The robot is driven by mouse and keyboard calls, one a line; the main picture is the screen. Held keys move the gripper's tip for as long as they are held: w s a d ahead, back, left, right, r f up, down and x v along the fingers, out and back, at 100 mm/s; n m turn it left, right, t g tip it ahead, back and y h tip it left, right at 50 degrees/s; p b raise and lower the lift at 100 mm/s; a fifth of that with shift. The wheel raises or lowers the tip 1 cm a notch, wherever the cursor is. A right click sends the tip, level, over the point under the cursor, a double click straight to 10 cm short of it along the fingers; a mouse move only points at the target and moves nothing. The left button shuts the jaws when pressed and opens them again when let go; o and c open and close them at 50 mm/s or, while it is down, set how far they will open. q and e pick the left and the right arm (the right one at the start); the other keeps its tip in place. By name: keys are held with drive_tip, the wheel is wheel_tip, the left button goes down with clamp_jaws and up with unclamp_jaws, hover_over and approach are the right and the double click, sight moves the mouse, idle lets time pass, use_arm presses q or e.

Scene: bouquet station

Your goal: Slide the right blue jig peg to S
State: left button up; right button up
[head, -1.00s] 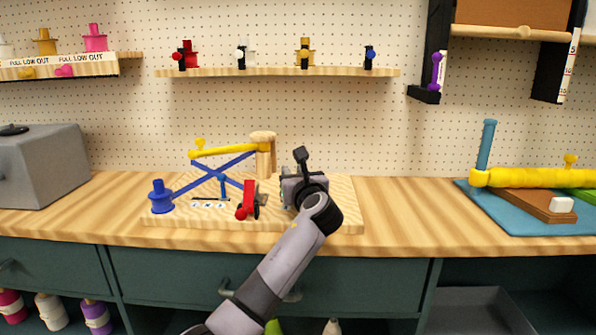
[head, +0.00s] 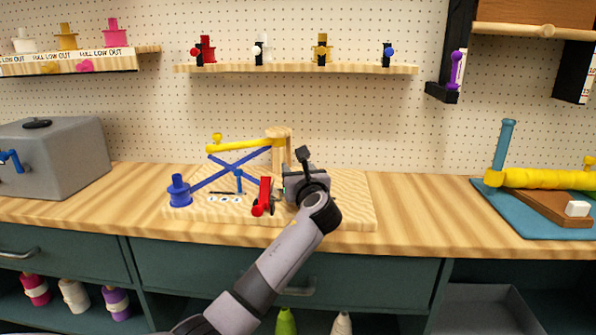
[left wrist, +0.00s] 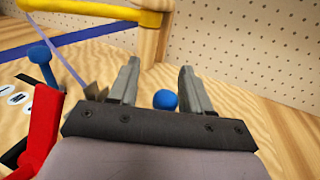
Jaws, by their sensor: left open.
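The jig is a wooden board (head: 340,205) on the counter, with crossed blue bars (head: 222,178) and a small upright blue peg (head: 239,181) beside round white letter labels (head: 224,199). This peg shows at the left of the left wrist view (left wrist: 39,54), where one label reads M. My left gripper (head: 298,172) is over the right part of the board, open. In the left wrist view a blue ball-shaped peg top (left wrist: 165,99) shows between its fingers (left wrist: 158,78), with no visible contact. In the head view my gripper hides that peg. My right gripper is not in view.
A red lever (head: 263,196) stands just left of my left gripper. A yellow bar (head: 240,145) runs to a wooden post (head: 279,150) behind it. A large blue knob (head: 179,190) is at the board's left. The counter right of the board is clear up to the blue mat (head: 520,220).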

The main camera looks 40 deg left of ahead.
use_arm(q)
drive_tip(key=v, duration=0.5)
drive_tip(key=shift+s+d, duration=0.25)
drive_tip(key=shift+d, duration=0.1)
drive_tip(key=shift+s+d, duration=0.45)
